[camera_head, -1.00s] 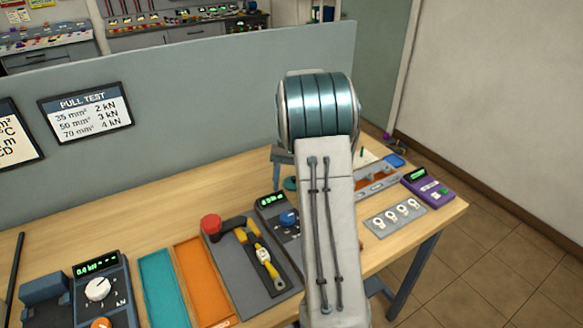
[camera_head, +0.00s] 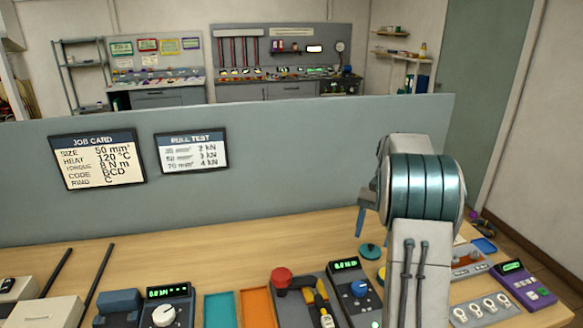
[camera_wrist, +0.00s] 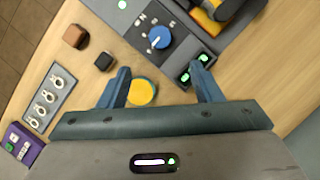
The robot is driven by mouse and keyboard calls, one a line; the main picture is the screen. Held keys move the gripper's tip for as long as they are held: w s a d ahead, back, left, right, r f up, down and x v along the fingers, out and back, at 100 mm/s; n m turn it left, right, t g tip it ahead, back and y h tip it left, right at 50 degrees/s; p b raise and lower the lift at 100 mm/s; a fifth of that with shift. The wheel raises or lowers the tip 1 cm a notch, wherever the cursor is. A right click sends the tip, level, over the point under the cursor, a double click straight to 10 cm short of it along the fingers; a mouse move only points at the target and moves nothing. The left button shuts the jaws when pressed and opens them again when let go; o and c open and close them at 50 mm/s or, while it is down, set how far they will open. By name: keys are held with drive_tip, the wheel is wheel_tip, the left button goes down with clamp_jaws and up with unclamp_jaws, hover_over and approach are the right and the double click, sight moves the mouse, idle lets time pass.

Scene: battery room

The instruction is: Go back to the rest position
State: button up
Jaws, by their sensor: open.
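My gripper shows in the wrist view (camera_wrist: 160,92) with its two blue fingers spread wide and no object held. It hangs above the wooden bench (camera_head: 180,241). A yellow round piece (camera_wrist: 142,92) lies on the bench below, showing between the fingers beside the left one. In the head view my arm stands over the right part of the bench, and a blue finger (camera_head: 360,222) shows left of the arm's teal joint. The rest of the gripper is hidden behind the arm.
A device with a blue dial (camera_wrist: 158,38) stands close to the fingers. A grey partition (camera_head: 300,175) with a job card (camera_head: 97,158) and a pull test card (camera_head: 191,152) stands behind the bench.

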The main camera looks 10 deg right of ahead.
drive_tip(key=s+a+r+n+t+h, duration=0.1)
drive_tip(key=s+a+r+n, duration=0.15)
drive_tip(key=s+a, duration=0.25)
drive_tip(key=s+a+r+n+t+h, duration=0.1)
drive_tip(key=s+a+r+t, duration=0.15)
drive_tip(key=s+a, duration=0.2)
drive_tip(key=s+a+f+n+t, duration=0.1)
drive_tip(key=s+a+n, duration=0.1)
drive_tip(key=s+a, duration=0.2)
drive_tip(key=s+a+f+n+t+h, duration=0.1)
drive_tip(key=s+a+f+n, duration=0.1)
drive_tip(key=s, duration=0.8)
drive_tip(key=shift+a+n+t, duration=0.35)
drive_tip(key=shift+a+n, duration=0.1)
drive_tip(key=shift+a, duration=0.8)
drive_tip(key=shift+s, duration=0.1)
